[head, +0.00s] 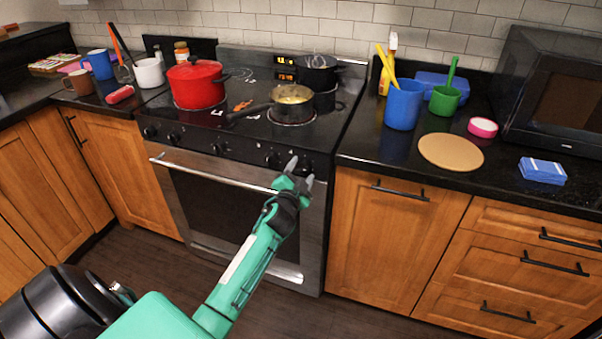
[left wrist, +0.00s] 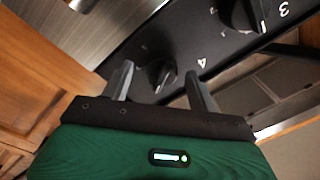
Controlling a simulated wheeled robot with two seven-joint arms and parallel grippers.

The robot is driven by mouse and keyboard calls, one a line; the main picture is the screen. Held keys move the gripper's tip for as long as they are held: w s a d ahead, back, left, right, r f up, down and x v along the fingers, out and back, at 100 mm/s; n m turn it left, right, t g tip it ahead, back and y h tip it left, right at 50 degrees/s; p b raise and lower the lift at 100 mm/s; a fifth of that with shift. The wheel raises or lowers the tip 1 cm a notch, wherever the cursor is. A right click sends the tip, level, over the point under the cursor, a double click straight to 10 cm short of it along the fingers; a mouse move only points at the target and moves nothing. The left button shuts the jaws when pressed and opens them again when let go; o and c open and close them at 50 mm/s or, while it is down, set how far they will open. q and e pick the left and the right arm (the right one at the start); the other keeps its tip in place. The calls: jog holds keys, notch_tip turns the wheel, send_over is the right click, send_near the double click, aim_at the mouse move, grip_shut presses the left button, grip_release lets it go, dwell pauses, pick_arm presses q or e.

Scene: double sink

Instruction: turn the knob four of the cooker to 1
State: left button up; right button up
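The cooker (head: 230,203) stands in the middle of the head view, with a row of black knobs along its front panel. My left gripper (head: 300,173) is at the right end of that panel. In the left wrist view, knob four (left wrist: 158,76), a dark round knob with a pale mark, shows between the two open fingers, beside a printed 4. I cannot tell whether the fingers touch it. Knob three (left wrist: 250,14) shows at the upper right beside a printed 3. My right gripper is not in view.
A red pot (head: 196,84), a pan with a handle (head: 292,95) and a black pot (head: 317,72) stand on the hob. Blue and green containers, a round board (head: 450,152) and a microwave (head: 560,95) are on the right counter. The floor before the cooker looks clear.

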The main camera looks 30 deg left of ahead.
pick_arm(q)
jog(key=shift+s, duration=0.1)
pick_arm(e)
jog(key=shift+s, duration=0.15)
pick_arm(q)
jog(key=shift+s+d+f, duration=0.1)
jog(key=shift+s, duration=0.2)
jog(key=b+v, duration=0.1)
jog(key=v, duration=1.2)
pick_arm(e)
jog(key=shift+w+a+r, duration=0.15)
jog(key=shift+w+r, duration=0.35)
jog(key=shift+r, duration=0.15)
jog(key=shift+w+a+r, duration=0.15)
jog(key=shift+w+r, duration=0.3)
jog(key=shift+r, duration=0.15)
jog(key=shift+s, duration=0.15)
